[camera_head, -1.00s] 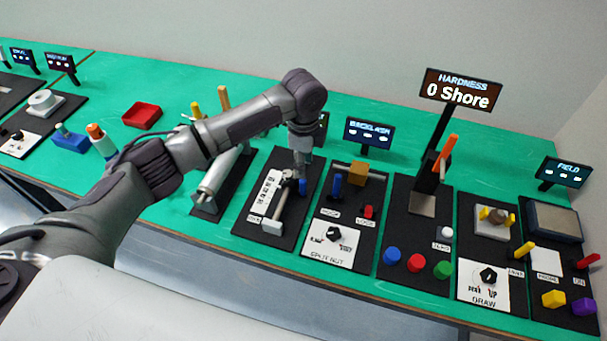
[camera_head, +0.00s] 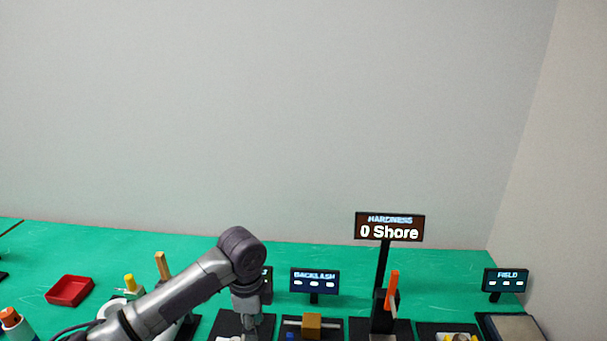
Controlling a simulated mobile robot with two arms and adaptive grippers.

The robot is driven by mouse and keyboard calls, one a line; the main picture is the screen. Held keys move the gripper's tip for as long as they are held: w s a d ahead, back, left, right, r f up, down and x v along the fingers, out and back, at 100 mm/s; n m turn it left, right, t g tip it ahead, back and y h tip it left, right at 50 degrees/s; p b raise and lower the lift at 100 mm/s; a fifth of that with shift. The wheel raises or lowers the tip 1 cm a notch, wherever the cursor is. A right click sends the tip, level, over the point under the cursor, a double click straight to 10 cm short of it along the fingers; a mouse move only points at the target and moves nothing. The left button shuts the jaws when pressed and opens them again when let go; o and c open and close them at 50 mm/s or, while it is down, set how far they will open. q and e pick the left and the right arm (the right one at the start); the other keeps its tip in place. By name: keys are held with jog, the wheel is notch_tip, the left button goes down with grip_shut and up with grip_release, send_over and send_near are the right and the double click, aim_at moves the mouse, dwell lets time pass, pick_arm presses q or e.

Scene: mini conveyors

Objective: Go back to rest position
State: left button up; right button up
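My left arm reaches in from the lower left, bends at a dark elbow-like joint and points down. My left gripper (camera_head: 249,332) is at the bottom edge, over a black station board (camera_head: 225,322). The fingertips are small and cut off by the frame, so I cannot tell whether they are open or shut. My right gripper is not in view.
A green table (camera_head: 200,250) runs along a grey wall. On it stand a red tray (camera_head: 69,291), a BACKLASH display (camera_head: 314,281), a tall HARDNESS display (camera_head: 389,228) reading 0 Shore, and a FIELD display (camera_head: 506,280). An orange lever (camera_head: 392,291) stands upright.

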pick_arm(q)
jog(key=s+d+f+n+h, duration=0.1)
jog(key=s+d+f, duration=0.1)
jog(key=s, duration=0.2)
jog(key=s+d+f+n+t+h, duration=0.1)
jog(key=s+d+f+n, duration=0.1)
jog(key=s, duration=0.3)
jog(key=s+d+f+n+h, duration=0.1)
jog(key=s+d+f+n, duration=0.1)
jog(key=s+f, duration=0.2)
jog(key=shift+s+d+f+t, duration=0.1)
jog(key=shift+s+d+t, duration=0.2)
jog(key=shift+s, duration=0.15)
jog(key=s+a+n+t+y, duration=0.2)
jog(key=s+a+n+y, duration=0.1)
jog(key=s+a+n, duration=1)
jog(key=s+f+m+g+b, duration=0.1)
jog(key=s+f+m, duration=0.15)
jog(key=f, duration=2.45)
jog(key=s+a+f, duration=0.1)
jog(key=s+f, duration=0.7)
jog(key=s+a+f+g+b, duration=0.1)
jog(key=s+a+f, duration=0.1)
jog(key=s+f, duration=0.7)
jog(key=shift+s+a+f+g, duration=0.25)
jog(key=shift+g, duration=0.05)
